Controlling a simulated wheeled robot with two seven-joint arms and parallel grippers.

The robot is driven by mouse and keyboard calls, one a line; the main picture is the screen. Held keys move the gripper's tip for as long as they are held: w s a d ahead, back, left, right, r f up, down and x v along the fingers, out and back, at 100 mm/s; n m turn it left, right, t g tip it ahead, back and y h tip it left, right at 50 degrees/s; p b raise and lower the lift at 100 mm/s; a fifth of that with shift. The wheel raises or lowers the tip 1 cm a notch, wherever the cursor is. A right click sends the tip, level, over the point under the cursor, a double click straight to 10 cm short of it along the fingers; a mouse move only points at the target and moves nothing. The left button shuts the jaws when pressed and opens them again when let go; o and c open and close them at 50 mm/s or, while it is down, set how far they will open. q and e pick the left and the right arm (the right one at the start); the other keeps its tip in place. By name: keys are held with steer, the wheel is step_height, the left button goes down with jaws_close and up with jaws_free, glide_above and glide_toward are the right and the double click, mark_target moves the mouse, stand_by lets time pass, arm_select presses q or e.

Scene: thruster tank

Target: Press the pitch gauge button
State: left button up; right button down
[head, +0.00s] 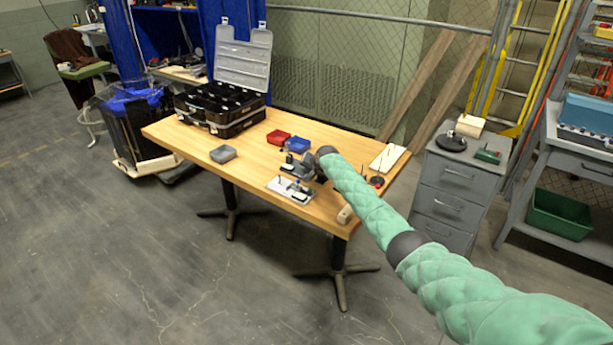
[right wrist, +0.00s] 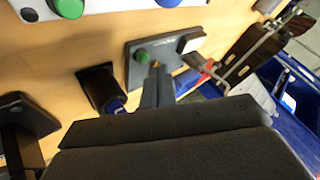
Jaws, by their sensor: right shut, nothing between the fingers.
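In the right wrist view a grey plate-shaped device (right wrist: 186,55) lies on the wooden table, with a round green button (right wrist: 142,57) near one end and a pale block at the other. It may be the pitch gauge; I read no label. My right gripper (right wrist: 157,72) is shut and empty, its narrow tip right beside the green button; I cannot tell whether they touch. In the head view my right gripper (head: 303,168) is over the table, and its wrist hides part of the devices there. My left gripper is not in view.
A white plate (head: 290,190) with parts on it lies close to my right gripper. The table's front left is clear.

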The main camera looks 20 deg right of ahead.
step_height(320, 180, up, 6)
steer(key=p, duration=0.4)
stand_by(0.3)
